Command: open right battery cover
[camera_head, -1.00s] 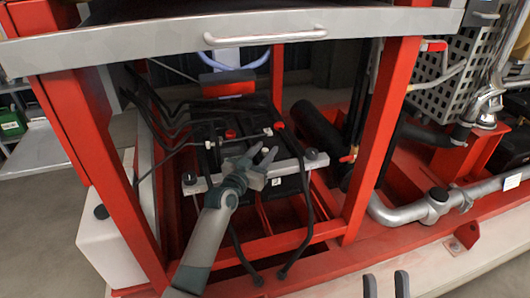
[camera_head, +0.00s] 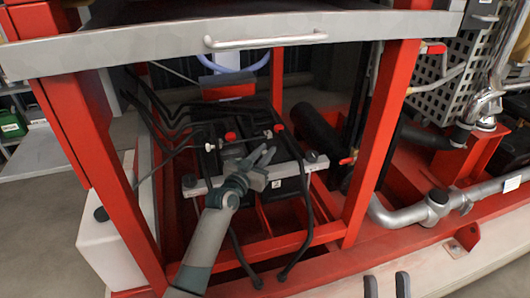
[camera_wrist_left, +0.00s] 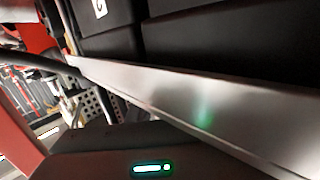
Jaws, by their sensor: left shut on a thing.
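Black batteries (camera_head: 285,187) sit in the red frame under a metal hold-down bar (camera_head: 285,171) with dark knobs at its ends. Red caps show on the battery top, one at the left (camera_head: 230,136) and one at the right (camera_head: 279,127). My left gripper (camera_head: 263,156) reaches over the bar to the battery top, its fingers close together on a small part that I cannot make out. The left wrist view shows the bar (camera_wrist_left: 205,95) close up with black battery sides behind it; the fingertips are not seen there. My right gripper (camera_head: 387,285) is open and empty at the bottom edge.
Red posts (camera_head: 385,120) stand on both sides of the battery bay. A grey shelf edge with a handle (camera_head: 265,40) crosses above it. Black cables (camera_head: 307,195) loop around the batteries. Grey pipe (camera_head: 435,208) runs at the right.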

